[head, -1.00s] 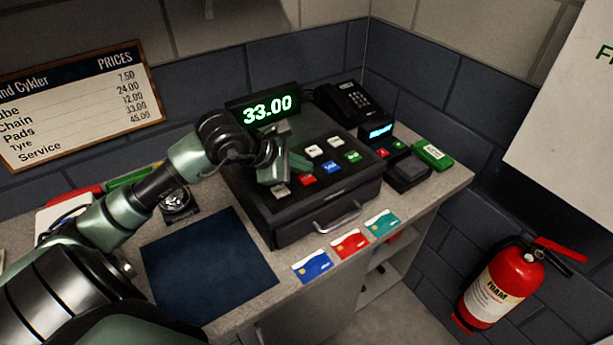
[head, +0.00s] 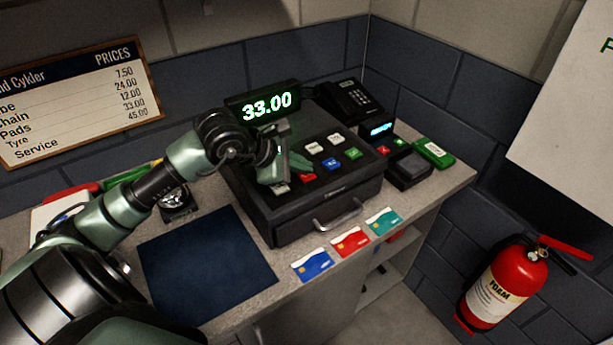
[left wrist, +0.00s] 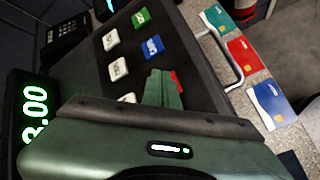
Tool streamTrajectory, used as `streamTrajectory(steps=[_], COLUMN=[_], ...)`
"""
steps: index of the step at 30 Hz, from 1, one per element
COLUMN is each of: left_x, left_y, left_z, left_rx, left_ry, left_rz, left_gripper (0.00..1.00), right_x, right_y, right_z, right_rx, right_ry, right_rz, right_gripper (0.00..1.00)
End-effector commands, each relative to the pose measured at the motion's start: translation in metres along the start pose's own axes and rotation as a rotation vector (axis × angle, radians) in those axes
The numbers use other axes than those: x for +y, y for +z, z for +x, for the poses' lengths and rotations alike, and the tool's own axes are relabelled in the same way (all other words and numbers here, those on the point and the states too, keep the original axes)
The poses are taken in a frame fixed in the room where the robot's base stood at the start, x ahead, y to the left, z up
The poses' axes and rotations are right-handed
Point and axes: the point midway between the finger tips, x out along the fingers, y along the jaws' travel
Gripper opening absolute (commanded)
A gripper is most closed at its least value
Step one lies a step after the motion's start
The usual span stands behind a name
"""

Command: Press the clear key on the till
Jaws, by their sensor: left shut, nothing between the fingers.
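The till (head: 330,195) stands on the counter, its display (head: 267,106) reading 33.00. Its sloping top has white keys, a green key (head: 354,153), a blue key (head: 331,163) and a red key (head: 308,177). The key labels are too small to read, so I cannot tell which is clear. My left gripper (head: 303,164) is shut and empty, its tip over the keys close to the red one. In the left wrist view the fingers (left wrist: 163,80) partly cover the red key (left wrist: 175,80); whether they touch it cannot be told. My right gripper is not in view.
A card reader (head: 408,170) and a phone (head: 350,98) stand right of and behind the till. Blue, red and teal cards (head: 350,241) lie along the counter's front edge. A dark mat (head: 207,265) lies left of the till.

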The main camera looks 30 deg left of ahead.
Motion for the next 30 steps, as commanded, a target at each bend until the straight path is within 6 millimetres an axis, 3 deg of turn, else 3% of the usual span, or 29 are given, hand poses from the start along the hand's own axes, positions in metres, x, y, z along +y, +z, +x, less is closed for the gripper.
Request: streamTrajectory(steps=[30], left_x=[0.0014], left_y=[0.0008], left_z=[-0.0013], left_rx=[0.001], left_ry=[0.001], left_rz=[0.002], left_gripper=[0.0], right_x=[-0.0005], right_y=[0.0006], right_z=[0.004], right_rx=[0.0], right_ry=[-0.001], right_rz=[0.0], right_gripper=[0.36])
